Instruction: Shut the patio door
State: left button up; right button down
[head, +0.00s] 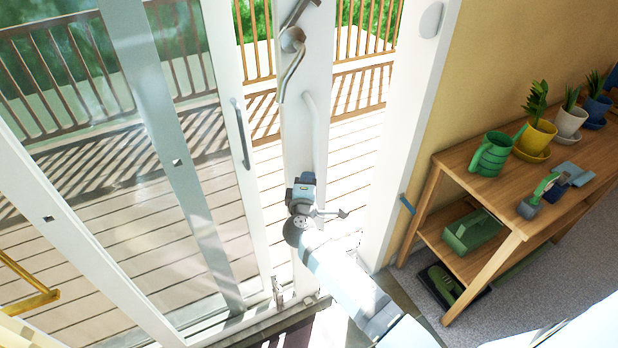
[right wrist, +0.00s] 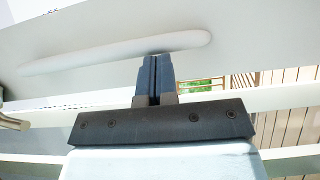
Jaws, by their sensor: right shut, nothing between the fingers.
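The patio door's white upright stile (head: 305,135) stands with an open gap on its right, between it and the white frame post (head: 408,130). A pale bar handle (head: 311,118) is on the stile, and a grey metal lever (head: 291,65) sits higher up. My right gripper (head: 303,188) is in front of the stile, below the bar handle. In the right wrist view the fingers (right wrist: 155,68) are shut and empty, with their tips close to the pale bar (right wrist: 115,53); I cannot tell whether they touch it. My left gripper is not in view.
A glass panel with a grey handle (head: 241,133) stands to the left. The deck and its railing (head: 360,85) show outside. On the right, a wooden shelf (head: 445,165) holds potted plants, a green watering can (head: 490,155) and a green toolbox (head: 473,231).

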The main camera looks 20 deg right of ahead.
pick_arm(q)
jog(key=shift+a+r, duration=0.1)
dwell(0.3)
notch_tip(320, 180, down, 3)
jog(key=b, duration=0.4)
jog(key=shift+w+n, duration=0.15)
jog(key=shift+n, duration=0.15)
pick_arm(e)
jog(key=d, duration=3)
jog(key=shift+w+r, duration=0.2)
jog(key=shift+w, duration=0.25)
jog(key=shift+r, duration=0.1)
